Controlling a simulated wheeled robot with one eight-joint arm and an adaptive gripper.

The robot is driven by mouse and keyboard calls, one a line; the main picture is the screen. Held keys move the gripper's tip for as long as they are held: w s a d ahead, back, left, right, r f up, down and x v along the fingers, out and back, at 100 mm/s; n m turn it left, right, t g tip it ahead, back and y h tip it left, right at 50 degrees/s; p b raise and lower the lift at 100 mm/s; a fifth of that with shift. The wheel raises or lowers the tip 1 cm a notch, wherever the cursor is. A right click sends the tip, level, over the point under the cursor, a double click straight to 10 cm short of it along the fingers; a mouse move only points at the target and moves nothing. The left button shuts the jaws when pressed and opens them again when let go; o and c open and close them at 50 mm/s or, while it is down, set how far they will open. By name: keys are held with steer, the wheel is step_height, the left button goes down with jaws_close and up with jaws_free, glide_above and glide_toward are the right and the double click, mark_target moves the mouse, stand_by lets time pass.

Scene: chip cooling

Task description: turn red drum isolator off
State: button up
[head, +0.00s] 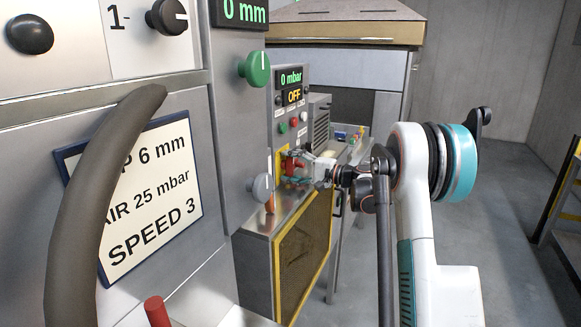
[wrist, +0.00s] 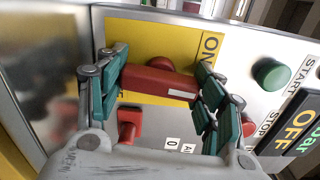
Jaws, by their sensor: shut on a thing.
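The red isolator handle (wrist: 158,84) sits on a yellow plate (wrist: 150,35) in the wrist view. My gripper (wrist: 160,88) is shut on it, with teal-padded fingers at its two ends. A pale strip marks the handle's right part. The ON label (wrist: 210,46) is beside the right finger; a label near the left finger is mostly hidden. In the head view my gripper (head: 303,163) reaches the yellow plate (head: 282,160) on the machine's panel; the handle there is small and partly covered.
A green START button (wrist: 271,73) and a red STOP button (wrist: 248,124) are close to the right finger. The panel display reads OFF (head: 294,96). A yellow-framed mesh guard (head: 302,255) is below. Open floor (head: 480,190) lies to the right.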

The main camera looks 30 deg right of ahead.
steer(key=shift+n, duration=0.5)
steer(key=shift+f, duration=0.1)
steer(key=o, duration=0.8)
steer(key=v, duration=1.2)
